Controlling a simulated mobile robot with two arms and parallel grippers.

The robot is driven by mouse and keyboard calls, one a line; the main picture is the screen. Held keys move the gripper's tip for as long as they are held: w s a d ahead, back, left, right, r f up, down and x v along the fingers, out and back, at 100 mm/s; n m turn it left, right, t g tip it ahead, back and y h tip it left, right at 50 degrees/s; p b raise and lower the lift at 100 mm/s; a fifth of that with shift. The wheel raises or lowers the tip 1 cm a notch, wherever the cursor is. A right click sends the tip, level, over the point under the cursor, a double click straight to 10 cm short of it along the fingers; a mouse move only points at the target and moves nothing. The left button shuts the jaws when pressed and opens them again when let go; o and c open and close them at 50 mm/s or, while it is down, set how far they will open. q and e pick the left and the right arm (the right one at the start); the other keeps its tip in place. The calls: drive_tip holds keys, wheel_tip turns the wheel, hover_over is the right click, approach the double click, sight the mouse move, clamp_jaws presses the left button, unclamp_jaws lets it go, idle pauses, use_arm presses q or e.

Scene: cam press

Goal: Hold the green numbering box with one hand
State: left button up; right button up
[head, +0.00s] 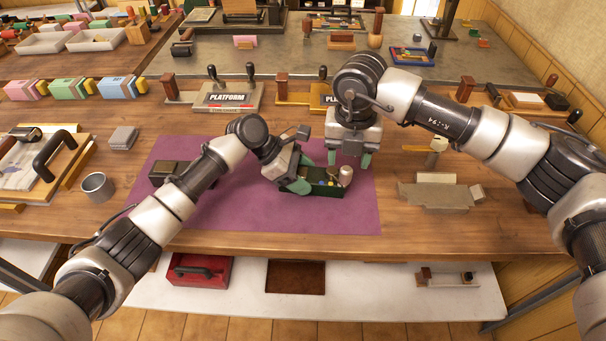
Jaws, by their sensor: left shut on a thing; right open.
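The green numbering box (325,190) is a small dark green box on the purple mat (240,207), with small coloured parts showing at its top and a pale knob at its right end. My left gripper (300,183) is shut on the left end of the box. It hides that end of the box. My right gripper (349,158) is open and points down just above and behind the box. I cannot tell whether its fingers touch the box.
A dark block (168,172) lies at the mat's left edge. A metal cup (97,186) and grey pads (123,137) are further left. A cardboard tray (440,194) stands to the right. Two platform stamps (228,98) are behind. The front of the mat is clear.

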sight(347, 168)
drive_tip(key=shift+f, duration=2.4)
clamp_jaws()
